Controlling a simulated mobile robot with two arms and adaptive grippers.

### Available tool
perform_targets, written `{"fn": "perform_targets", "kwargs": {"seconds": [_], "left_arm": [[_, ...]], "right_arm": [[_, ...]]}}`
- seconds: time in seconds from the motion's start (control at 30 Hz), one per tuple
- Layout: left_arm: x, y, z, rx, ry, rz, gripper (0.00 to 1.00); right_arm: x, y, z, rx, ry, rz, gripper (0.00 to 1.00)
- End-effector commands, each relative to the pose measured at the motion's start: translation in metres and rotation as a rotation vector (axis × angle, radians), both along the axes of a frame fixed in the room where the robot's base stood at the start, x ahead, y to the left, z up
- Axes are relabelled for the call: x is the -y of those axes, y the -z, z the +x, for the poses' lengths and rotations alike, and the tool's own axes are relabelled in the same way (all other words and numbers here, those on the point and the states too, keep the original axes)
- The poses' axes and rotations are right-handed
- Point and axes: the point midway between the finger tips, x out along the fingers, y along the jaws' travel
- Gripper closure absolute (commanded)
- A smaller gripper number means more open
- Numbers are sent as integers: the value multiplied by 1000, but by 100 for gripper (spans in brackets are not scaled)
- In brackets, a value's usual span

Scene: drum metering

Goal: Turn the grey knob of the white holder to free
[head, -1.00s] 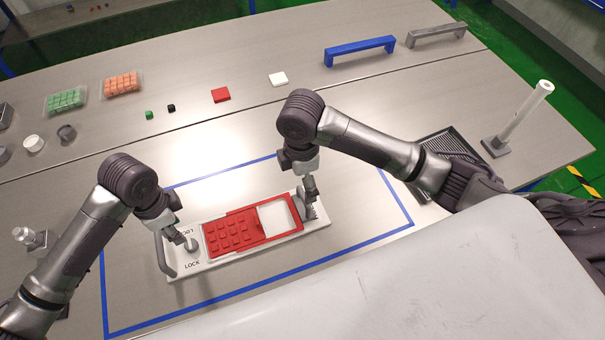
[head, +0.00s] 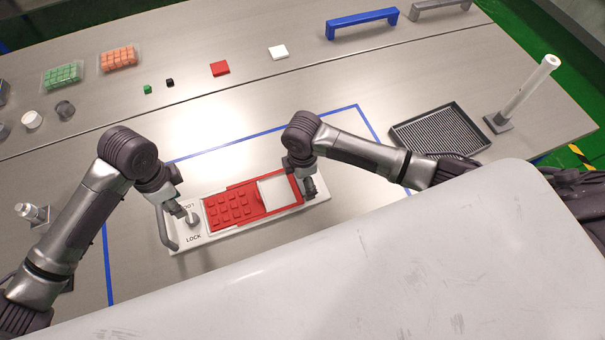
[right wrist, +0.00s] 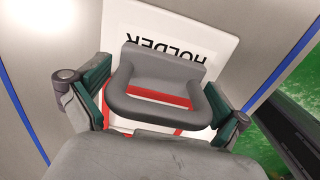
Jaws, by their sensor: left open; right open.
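The white holder (head: 222,238) lies inside a blue outline on the table, carrying a red tray (head: 232,208) with several raised squares and one pale open area. The grey knob (head: 191,219) is at its left end, next to the printed word LOCK; the other label is partly covered. My left gripper (head: 183,212) is open right at the knob; whether it touches cannot be told. My right gripper (head: 309,190) is open at the holder's right end. In the right wrist view, the right gripper's fingers (right wrist: 152,100) stand either side of a grey handle (right wrist: 165,85).
A grey handle (head: 166,232) rises at the holder's left end. A black ribbed tray (head: 440,130) and a white post (head: 525,90) stand to the right. Small cubes, a red tile (head: 220,68) and a white tile (head: 278,52) lie behind. Table between is clear.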

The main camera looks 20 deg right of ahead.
Motion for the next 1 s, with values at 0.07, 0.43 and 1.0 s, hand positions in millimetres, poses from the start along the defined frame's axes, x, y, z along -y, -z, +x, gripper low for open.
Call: {"fn": "perform_targets", "kwargs": {"seconds": [0.07,0.43,1.0], "left_arm": [[0,0,0,0,0,0,58],[0,0,0,0,0,0,58],[0,0,0,-1,-17,-2,41]], "right_arm": [[0,0,0,0,0,0,0],[0,0,0,-1,0,0,50],[0,-1,0,0,1,0,83]]}}
